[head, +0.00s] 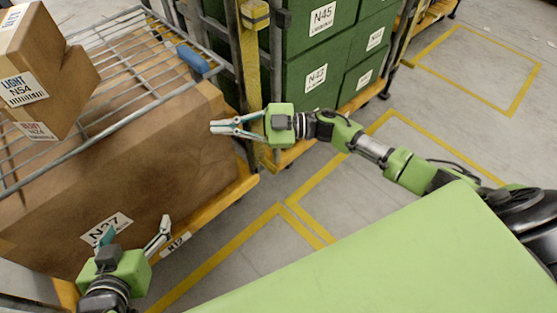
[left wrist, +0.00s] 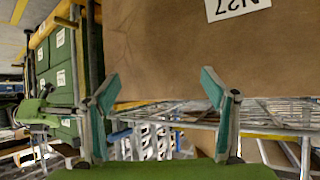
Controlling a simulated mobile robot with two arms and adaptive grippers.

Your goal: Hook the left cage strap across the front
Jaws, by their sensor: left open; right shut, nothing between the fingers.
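The left cage holds a large brown box (head: 150,150) labelled N27, under a grey wire shelf (head: 120,75).
Small cartons (head: 40,75) lie on the wire shelf, which has a blue handle (head: 193,59). Another cage with green crates (head: 320,60) stands to the right. Yellow floor lines (head: 300,207) mark clear grey floor before the cages. An orange base edge (head: 205,222) runs under the box.

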